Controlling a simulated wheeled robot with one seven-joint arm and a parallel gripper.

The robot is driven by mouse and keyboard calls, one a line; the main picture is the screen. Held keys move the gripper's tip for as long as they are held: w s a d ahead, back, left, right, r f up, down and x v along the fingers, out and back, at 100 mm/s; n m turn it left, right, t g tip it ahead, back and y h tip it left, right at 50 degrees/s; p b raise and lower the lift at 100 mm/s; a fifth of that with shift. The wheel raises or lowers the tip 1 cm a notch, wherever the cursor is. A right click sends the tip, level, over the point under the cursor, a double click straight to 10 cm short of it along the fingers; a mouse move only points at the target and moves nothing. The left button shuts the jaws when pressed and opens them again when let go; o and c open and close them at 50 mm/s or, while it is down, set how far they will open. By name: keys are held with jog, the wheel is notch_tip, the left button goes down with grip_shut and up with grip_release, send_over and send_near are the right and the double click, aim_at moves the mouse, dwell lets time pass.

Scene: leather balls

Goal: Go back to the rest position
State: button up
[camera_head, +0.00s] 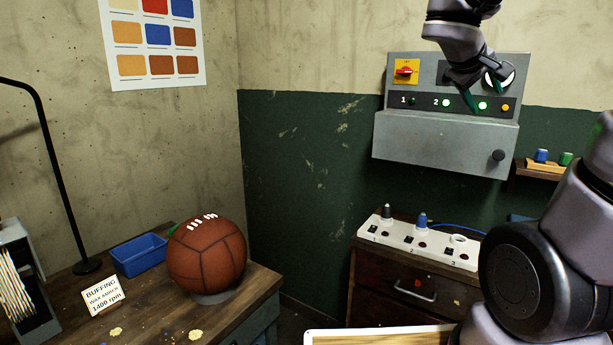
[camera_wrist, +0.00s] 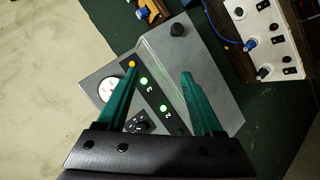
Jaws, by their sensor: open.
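My gripper (camera_head: 488,98) is raised in front of the grey control box on the back wall. Its two green fingers are apart with nothing between them; they also show in the wrist view (camera_wrist: 160,72). The control box (camera_head: 445,145) has a red switch (camera_head: 404,71) on a yellow plate, a round gauge and a row of lamps. Lamp 1 (camera_head: 411,101) looks dark, while lamp 2 (camera_head: 446,102) and the green lamp to its right (camera_head: 482,105) glow. An amber lamp (camera_head: 505,108) is at the right end. The fingers partly cover the gauge in the head view.
A brown leather ball (camera_head: 207,258) sits on a round base on the left bench (camera_head: 232,315), near a blue tray (camera_head: 139,255) and a lamp stand. A white socket strip (camera_head: 408,241) lies on the drawer cabinet below the box. A small shelf holds blue and green items (camera_head: 553,157).

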jog(key=s+a+f+m+y, duration=0.3)
jog(key=s+a+m+y, duration=0.2)
jog(key=s+a+y, duration=0.6)
jog(key=s+a, duration=0.2)
jog(key=a, duration=0.2)
jog(key=shift+m, duration=0.3)
